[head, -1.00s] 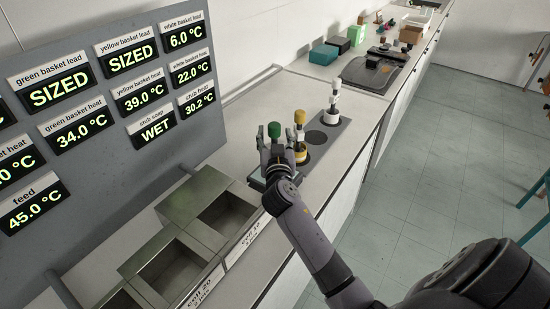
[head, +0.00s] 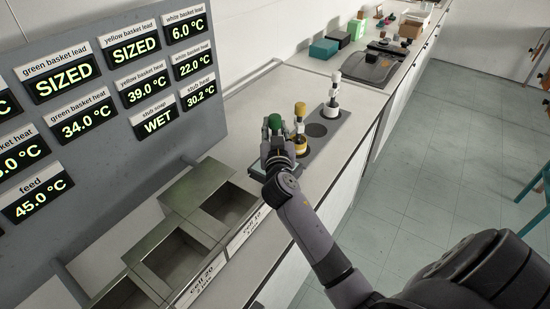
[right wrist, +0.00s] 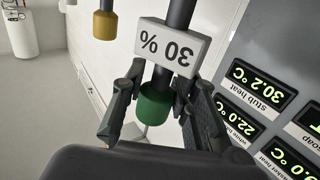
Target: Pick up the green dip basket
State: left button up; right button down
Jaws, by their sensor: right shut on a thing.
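The green dip basket shows its green knob (head: 275,121) at the near end of a row on the bench. Its lower part is hidden behind my right gripper (head: 277,148) in the head view. In the right wrist view the green knob (right wrist: 155,104) sits on a dark stem with a white "30 %" tag (right wrist: 172,46). The fingers of my right gripper (right wrist: 155,85) are on both sides of the stem, close to the knob, shut on the basket. I cannot tell whether the basket is clear of its seat. My left gripper is not in view.
A yellow-topped basket (head: 300,122) and a white-topped one (head: 334,95) stand just beyond on a grey plate (head: 344,119). Open metal cells (head: 230,204) lie to the near left, below a display panel (head: 215,117). A dark tray device (head: 373,70) and boxes stand farther back.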

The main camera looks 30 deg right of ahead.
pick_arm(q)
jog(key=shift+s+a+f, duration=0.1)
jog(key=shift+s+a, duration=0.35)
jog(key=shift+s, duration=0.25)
pick_arm(e)
jog(key=shift+r, duration=0.1)
